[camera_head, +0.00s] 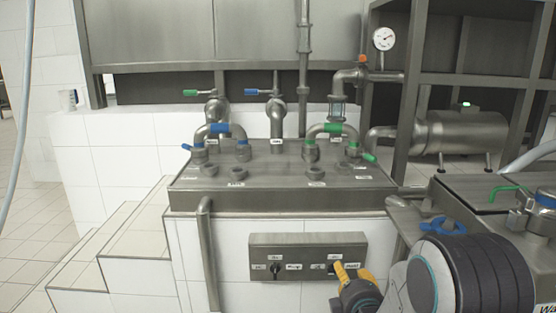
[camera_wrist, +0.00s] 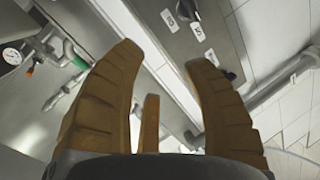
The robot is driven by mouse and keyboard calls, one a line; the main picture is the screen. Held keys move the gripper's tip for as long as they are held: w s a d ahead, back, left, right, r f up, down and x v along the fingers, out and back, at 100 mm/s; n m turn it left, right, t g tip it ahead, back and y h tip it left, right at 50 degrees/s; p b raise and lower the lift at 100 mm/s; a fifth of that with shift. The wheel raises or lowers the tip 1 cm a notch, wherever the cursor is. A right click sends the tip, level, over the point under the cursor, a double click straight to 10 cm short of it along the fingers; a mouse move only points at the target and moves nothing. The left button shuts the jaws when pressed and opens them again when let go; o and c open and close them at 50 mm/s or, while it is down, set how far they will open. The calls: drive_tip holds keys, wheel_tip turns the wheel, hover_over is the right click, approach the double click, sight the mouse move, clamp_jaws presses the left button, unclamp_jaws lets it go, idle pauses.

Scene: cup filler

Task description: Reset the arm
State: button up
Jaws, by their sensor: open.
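My gripper (camera_head: 351,271) is at the lower right of the head view, in front of the right part of a metal control panel (camera_head: 300,245). Its ochre fingers are spread and hold nothing. One finger overlaps the right knob in the head view; whether it touches cannot be told. In the wrist view my gripper (camera_wrist: 165,58) shows its fingers wide apart, with white tile and the panel edge between them. The panel (camera_wrist: 200,60) has a black knob (camera_wrist: 187,9), and another dark knob lies by the right fingertip. The left knob (camera_head: 276,268) shows in the head view.
Above the panel is a metal counter (camera_head: 265,200) with pipes and blue and green valves. A vertical pipe (camera_head: 208,250) stands left of the panel, and tiled steps (camera_head: 130,235) lie farther left. A machine with a blue handle (camera_head: 443,226) is close on the right.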

drive_tip(key=s+r+m+g+p, duration=0.35)
drive_tip(key=s+r+p, duration=0.25)
drive_tip(key=r+p, duration=0.3)
drive_tip(key=s+r+m+g+p, duration=0.2)
drive_tip(key=s+r+m+p, duration=0.4)
drive_tip(key=r, duration=0.5)
drive_tip(key=s+r+m+g+p, duration=0.4)
drive_tip(key=s+r+g+p, duration=0.2)
drive_tip(key=s+r+p, duration=0.9)
drive_tip(key=s, duration=0.4)
drive_tip(key=shift+s+r+m+p, duration=0.2)
drive_tip(key=shift+s+m+p, duration=0.1)
drive_tip(key=shift+m+p, duration=0.05)
drive_tip(key=shift+w, duration=0.1)
